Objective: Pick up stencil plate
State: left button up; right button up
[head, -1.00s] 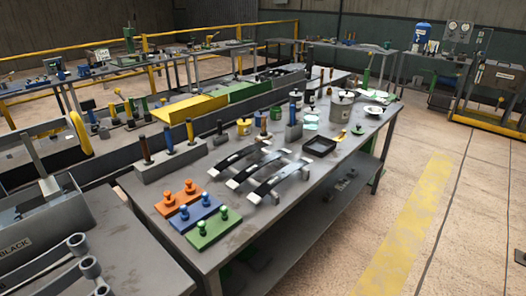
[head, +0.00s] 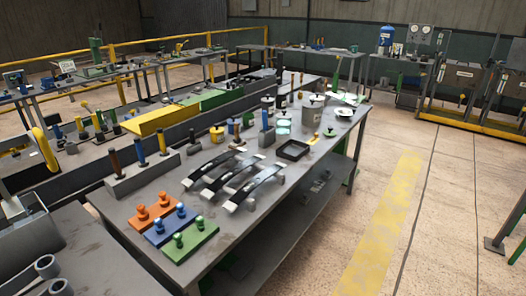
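I cannot tell for sure which item is the stencil plate. Small pale flat pieces (head: 284,123) lie near the far end of the long grey workbench (head: 262,235), beside a grey lidded pot (head: 313,112). Nearer, at the front left of the bench, lie an orange plate (head: 141,226), a blue plate (head: 159,238) and a green plate (head: 204,233), each with two knobs of its own colour. Neither of my grippers is in view.
Curved dark leaf springs (head: 238,180) lie mid-bench, with a black tray (head: 293,150) behind them. A grey block with upright-handled tools (head: 120,182) stands at the left. Open floor with a yellow stripe (head: 385,230) runs along the bench's right side.

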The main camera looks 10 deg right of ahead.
aim_at(310, 142)
jog(key=i+l+u, duration=0.15)
jog(key=i+l, duration=0.25)
jog(key=i+l+u, duration=0.15)
jog(key=i+l, duration=0.2)
jog(key=i+l+u, duration=0.1)
jog(key=i+l, duration=0.25)
jog(key=l, duration=0.25)
